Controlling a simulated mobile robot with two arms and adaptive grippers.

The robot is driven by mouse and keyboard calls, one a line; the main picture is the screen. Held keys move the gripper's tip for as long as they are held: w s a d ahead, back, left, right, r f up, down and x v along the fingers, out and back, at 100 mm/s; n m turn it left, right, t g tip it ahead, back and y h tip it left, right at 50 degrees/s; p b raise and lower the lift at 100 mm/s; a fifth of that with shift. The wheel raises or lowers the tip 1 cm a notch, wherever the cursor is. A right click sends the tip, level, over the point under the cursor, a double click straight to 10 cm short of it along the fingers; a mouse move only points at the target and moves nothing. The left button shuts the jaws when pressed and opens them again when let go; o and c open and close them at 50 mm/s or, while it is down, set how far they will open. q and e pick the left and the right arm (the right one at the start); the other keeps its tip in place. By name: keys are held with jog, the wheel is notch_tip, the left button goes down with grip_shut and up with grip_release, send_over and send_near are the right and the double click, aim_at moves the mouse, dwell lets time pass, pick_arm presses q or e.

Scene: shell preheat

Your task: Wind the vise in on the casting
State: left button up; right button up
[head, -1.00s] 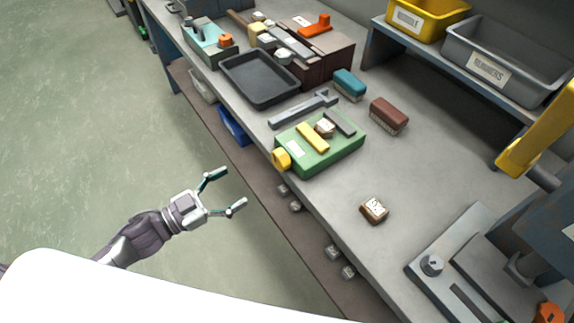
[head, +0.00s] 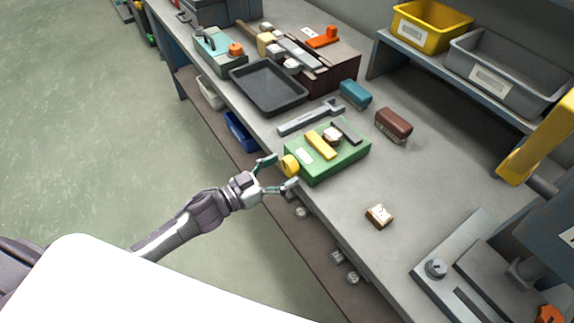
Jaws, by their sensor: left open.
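The green vise (head: 340,165) sits near the bench's front edge. It has a yellow jaw bar (head: 320,145), a dark jaw bar (head: 347,131) and a round yellow knob (head: 290,165) on its front side. A small tan-and-white block (head: 332,135), seemingly the casting, sits between the two bars; I cannot tell if both touch it. My left gripper (head: 285,172) is open at the knob, one finger towards each side of it. Whether the fingers touch the knob is unclear. My right gripper is not in view.
A wrench-like grey tool (head: 310,117) and a black tray (head: 268,88) lie beyond the vise. A teal brush (head: 355,94), a brown brush (head: 393,125) and a small labelled block (head: 380,215) lie to its right. A grey machine (head: 470,265) stands at lower right.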

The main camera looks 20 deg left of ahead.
pick_arm(q)
jog(key=shift+x, duration=0.85)
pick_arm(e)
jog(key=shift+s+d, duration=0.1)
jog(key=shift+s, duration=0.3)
pick_arm(q)
jog(key=shift+c, duration=0.3)
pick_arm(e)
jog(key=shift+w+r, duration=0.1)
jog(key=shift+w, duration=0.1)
pick_arm(q)
jog(key=c, duration=1.1)
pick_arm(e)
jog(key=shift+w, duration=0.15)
pick_arm(q)
jog(key=shift+m, duration=0.3)
jog(key=m, duration=0.2)
jog(key=shift+m, duration=2.1)
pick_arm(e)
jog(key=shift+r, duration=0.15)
